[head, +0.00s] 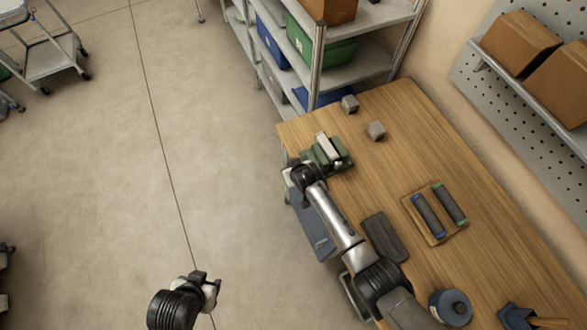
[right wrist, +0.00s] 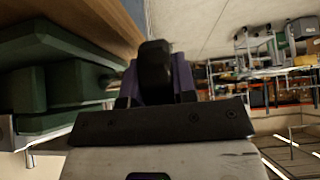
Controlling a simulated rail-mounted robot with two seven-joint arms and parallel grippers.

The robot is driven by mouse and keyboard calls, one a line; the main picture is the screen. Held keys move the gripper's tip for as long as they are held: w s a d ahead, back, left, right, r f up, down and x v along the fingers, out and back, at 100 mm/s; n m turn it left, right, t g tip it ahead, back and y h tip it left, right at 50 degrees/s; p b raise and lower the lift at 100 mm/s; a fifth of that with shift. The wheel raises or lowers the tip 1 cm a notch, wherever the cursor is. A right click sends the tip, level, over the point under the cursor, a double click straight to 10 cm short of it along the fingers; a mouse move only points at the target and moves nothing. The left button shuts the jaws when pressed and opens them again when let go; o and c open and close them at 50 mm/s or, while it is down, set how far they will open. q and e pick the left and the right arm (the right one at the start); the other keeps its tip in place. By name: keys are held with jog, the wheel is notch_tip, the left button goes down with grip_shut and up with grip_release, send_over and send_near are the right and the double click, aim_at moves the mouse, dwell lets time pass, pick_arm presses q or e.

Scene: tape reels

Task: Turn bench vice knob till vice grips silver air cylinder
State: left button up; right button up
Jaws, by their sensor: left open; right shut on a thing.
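The green bench vice (head: 341,161) stands at the far left corner of the wooden bench. A pale silver piece, seemingly the air cylinder (head: 326,147), sits between its jaws; I cannot tell if they touch it. In the right wrist view the vice's green body (right wrist: 60,75) fills the left side. My right gripper (right wrist: 157,85) is shut on the dark vice knob (right wrist: 155,65) at the vice's near side. In the head view my right wrist hides the knob. My left gripper (head: 207,284) is open and empty, over the floor left of the bench.
A dark flat pad (head: 384,238), a wooden tray (head: 460,231) with two dark cylinders, and a blue-grey round reel (head: 452,306) are on the bench. A shelf rack (head: 365,68) stands behind.

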jog(key=o, duration=0.9)
jog(key=shift+s+d+r, duration=0.1)
jog(key=shift+s+r, duration=0.1)
jog(key=shift+r, duration=0.25)
jog(key=shift+p+v, duration=1.05)
jog(key=shift+v, duration=5.3)
